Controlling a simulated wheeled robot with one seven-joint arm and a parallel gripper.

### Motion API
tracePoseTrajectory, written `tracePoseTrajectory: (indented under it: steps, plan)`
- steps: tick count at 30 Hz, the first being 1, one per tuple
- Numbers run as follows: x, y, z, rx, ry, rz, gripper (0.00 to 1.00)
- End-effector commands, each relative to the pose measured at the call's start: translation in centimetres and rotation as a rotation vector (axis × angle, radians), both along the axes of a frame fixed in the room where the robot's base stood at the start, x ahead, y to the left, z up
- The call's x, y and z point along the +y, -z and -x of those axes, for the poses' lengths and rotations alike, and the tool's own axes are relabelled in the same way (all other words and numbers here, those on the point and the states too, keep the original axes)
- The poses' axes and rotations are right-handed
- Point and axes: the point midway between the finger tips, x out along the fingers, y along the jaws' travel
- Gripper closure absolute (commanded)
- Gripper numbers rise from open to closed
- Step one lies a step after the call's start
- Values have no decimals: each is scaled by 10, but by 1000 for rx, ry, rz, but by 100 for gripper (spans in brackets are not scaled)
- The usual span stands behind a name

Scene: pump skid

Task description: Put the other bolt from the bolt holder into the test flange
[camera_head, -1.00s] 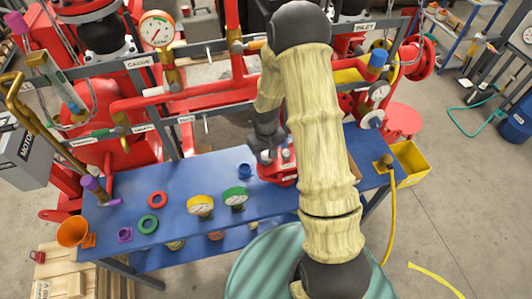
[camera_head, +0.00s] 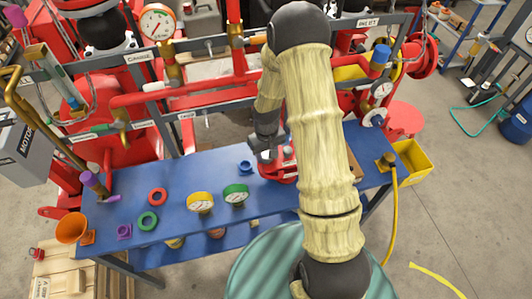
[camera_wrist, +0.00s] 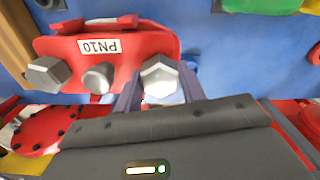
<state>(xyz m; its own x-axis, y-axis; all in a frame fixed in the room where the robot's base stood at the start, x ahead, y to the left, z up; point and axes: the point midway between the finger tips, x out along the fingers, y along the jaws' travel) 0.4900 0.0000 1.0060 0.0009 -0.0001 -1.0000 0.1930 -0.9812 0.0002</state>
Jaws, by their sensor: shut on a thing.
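A red piece labelled PN10 (camera_wrist: 140,48) stands on the blue table; I take it for the test flange. In the head view it (camera_head: 275,172) is partly hidden by my arm. In the wrist view a grey hex bolt (camera_wrist: 47,74) sits at its left end and a round grey stub (camera_wrist: 98,78) in its middle. My gripper (camera_wrist: 160,90) is shut on another hex bolt (camera_wrist: 160,72) at the piece's right end. The bolt's shank is hidden, so its depth cannot be told. In the head view my gripper (camera_head: 265,153) is beside the red piece. I cannot make out a separate bolt holder.
On the blue table (camera_head: 180,228), left of the red piece, are a blue fitting (camera_head: 245,167), a green gauge (camera_head: 235,195), a yellow gauge (camera_head: 201,203) and rings. Red piping (camera_head: 180,93) runs behind. A yellow bin (camera_head: 418,165) hangs at the right end.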

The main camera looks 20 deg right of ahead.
Motion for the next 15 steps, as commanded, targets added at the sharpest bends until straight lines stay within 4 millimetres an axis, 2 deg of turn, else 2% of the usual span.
tracePoseTrajectory:
  steps: [10,11,14,15]
  plan:
    - [0,2,0,0,1,0,84]
    - [0,2,0,0,0,0,57]
    - [1,2,0,0,-2,0,37]
    - [1,2,0,0,-2,0,35]
